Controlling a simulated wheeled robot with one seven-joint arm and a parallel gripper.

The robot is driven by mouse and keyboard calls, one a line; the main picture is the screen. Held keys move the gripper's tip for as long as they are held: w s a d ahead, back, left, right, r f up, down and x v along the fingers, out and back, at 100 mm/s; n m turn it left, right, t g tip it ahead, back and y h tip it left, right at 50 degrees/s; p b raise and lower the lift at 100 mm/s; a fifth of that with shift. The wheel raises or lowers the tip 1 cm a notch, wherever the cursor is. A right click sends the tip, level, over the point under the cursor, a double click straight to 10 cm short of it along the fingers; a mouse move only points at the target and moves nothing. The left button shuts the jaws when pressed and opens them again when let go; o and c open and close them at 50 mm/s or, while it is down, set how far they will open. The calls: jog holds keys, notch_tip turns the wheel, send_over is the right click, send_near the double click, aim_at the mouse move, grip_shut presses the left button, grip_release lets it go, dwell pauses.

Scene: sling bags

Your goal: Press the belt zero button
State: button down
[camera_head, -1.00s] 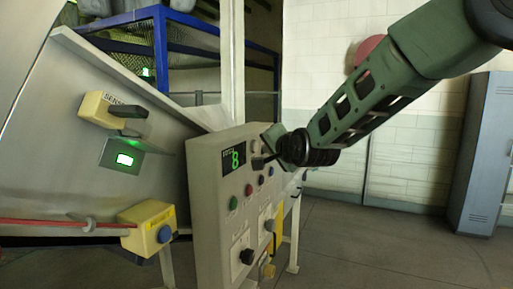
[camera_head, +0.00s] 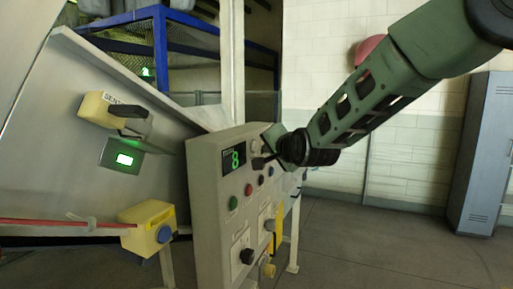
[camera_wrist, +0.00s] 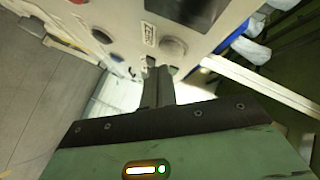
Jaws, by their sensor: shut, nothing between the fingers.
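The control panel (camera_head: 207,211) is a pale box with a dark display (camera_head: 233,158) showing a green 8. Green (camera_head: 233,203), red (camera_head: 248,190) and dark (camera_head: 261,180) buttons sit in a slanting row below the display. I cannot read which is the belt zero button. My gripper (camera_head: 260,162) is shut and empty, its tips close to the panel face right of the display. In the wrist view, my gripper (camera_wrist: 158,68) has its tips just beside a round grey button (camera_wrist: 173,47) and a small label (camera_wrist: 150,36). Contact cannot be told.
Black (camera_head: 247,256) and yellowish (camera_head: 268,270) knobs protrude low on the panel. A yellow box with a blue button (camera_head: 165,234) and a red cord stands left. A blue metal frame (camera_head: 165,45) is behind. A blue-grey locker (camera_head: 480,150) is far right. Floor between is clear.

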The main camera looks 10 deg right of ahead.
jog(key=shift+w+a, duration=0.1)
dwell(0.6)
jog(key=shift+w+a, duration=0.2)
jog(key=shift+a, duration=0.05)
jog(key=shift+w+a, duration=0.25)
jog(key=shift+a, duration=0.15)
dwell(0.8)
jog(key=shift+d, duration=0.1)
jog(key=shift+s+d+b, duration=0.55)
jog(key=shift+d+b, duration=0.05)
jog(key=shift+b, duration=0.35)
jog(key=s+d+b, duration=0.1)
jog(key=d+b, duration=0.1)
jog(key=s+d+b, duration=0.2)
jog(key=shift+b, duration=0.35)
